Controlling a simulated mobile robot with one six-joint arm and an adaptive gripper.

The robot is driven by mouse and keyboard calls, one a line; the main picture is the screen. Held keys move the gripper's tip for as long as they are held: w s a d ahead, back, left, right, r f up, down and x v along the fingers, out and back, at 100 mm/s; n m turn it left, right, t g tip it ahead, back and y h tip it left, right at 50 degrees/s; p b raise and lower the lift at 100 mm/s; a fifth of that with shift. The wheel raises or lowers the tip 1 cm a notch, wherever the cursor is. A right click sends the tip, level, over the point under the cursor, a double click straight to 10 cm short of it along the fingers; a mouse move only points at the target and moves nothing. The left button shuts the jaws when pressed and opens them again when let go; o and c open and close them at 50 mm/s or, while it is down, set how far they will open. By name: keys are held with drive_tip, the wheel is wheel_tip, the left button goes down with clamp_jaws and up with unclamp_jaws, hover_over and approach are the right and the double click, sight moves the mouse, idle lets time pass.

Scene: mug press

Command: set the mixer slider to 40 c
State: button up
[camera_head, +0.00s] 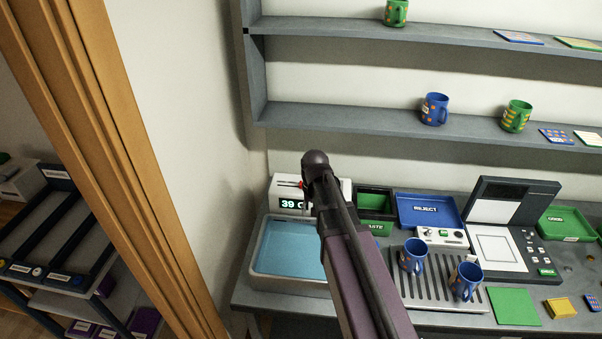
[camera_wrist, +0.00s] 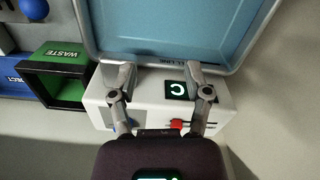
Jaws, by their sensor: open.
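The mixer (camera_head: 337,184) is a white box behind the water basin; its green display reads "39 C" in the head view, with my arm hiding part of the box. In the wrist view the mixer (camera_wrist: 150,112) lies under my gripper (camera_wrist: 157,77), whose two fingers are spread apart and empty. The red slider knob (camera_wrist: 177,124) sits in a dark slot between the fingers, closer to the right finger. Whether a finger touches the knob, I cannot tell. The right finger covers part of the display (camera_wrist: 175,90), leaving only the "C" readable.
The basin (camera_head: 262,270) of blue water stands in front of the mixer. The green waste bin (camera_head: 375,203) and blue reject tray (camera_head: 428,209) are to the right. Two blue mugs (camera_head: 412,256) stand on a drip grate. A wall is close on the left.

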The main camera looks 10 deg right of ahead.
drive_tip(key=w+r+m+p, duration=0.1)
drive_tip(key=w+r+p, duration=0.3)
drive_tip(key=w, duration=0.4)
drive_tip(key=w+r+m+p, duration=0.1)
drive_tip(key=w+r+p, duration=0.4)
drive_tip(key=w, duration=0.4)
drive_tip(key=shift+w+r, duration=0.25)
drive_tip(key=shift+r, duration=0.55)
drive_tip(key=shift+f, duration=0.1)
wheel_tip(320, 180, down, 14)
drive_tip(key=b, duration=1.3)
drive_tip(key=shift+r+b, duration=0.2)
drive_tip(key=shift+b, duration=0.1)
clamp_jaws()
